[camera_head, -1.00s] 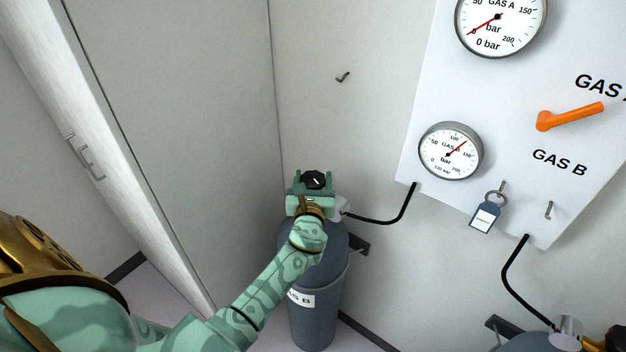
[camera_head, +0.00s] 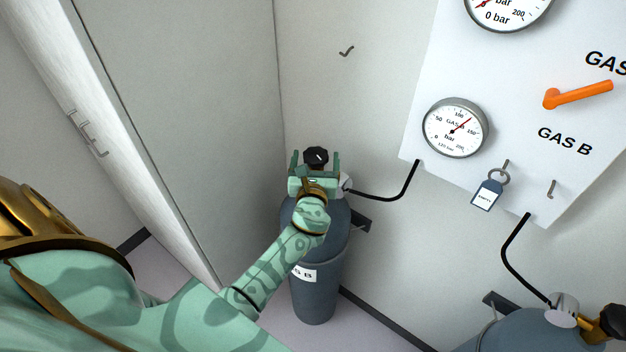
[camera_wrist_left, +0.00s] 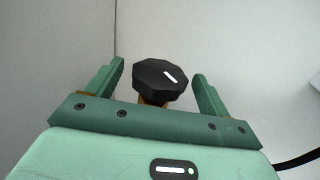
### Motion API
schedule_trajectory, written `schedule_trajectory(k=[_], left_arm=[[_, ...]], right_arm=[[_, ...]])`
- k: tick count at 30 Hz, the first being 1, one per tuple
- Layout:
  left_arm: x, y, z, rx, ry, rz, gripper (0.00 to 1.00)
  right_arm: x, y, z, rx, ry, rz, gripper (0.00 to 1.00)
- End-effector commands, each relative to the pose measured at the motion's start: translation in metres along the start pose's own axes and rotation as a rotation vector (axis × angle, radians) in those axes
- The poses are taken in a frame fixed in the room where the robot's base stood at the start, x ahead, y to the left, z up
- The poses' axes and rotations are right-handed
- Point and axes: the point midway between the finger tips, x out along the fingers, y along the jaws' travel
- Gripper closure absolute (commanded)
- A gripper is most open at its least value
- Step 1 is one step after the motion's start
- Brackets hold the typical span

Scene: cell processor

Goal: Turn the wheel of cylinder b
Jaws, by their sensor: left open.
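The wheel of cylinder B (camera_head: 316,156) is a black knob with a white mark, on top of the grey cylinder B (camera_head: 318,275) in the corner. In the left wrist view the wheel (camera_wrist_left: 161,80) sits between and just beyond the fingertips, on a brass stem. My left gripper (camera_head: 315,156) is open, its green fingers standing apart on either side of the wheel, and a gap shows on both sides in the wrist view. The cylinder's label is partly hidden by my left arm. My right gripper is not in view.
The gas B gauge (camera_head: 455,128) and an orange lever (camera_head: 578,95) are on the white wall panel. A tagged key ring (camera_head: 489,190) hangs below. A black hose (camera_head: 392,193) runs from the cylinder to the panel. Another cylinder (camera_head: 520,332) stands at the lower right.

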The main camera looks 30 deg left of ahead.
Motion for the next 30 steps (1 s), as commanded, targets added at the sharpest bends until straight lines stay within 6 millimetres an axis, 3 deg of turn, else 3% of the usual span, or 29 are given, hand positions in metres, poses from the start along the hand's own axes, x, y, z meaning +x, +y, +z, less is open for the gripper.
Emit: schedule_trajectory(k=[9,15,21,30], left_arm=[[-0.085,0.000,0.001,0.000,0.003,-0.001,0.19],[-0.127,0.000,0.000,0.001,0.001,-0.001,0.19],[-0.146,0.000,0.001,0.000,0.000,0.000,0.19],[-0.147,0.000,0.000,0.000,0.000,0.000,0.19]], right_arm=[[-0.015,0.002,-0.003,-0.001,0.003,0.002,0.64],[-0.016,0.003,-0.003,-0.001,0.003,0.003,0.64],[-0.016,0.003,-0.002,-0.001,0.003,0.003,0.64],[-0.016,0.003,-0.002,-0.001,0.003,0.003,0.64]])
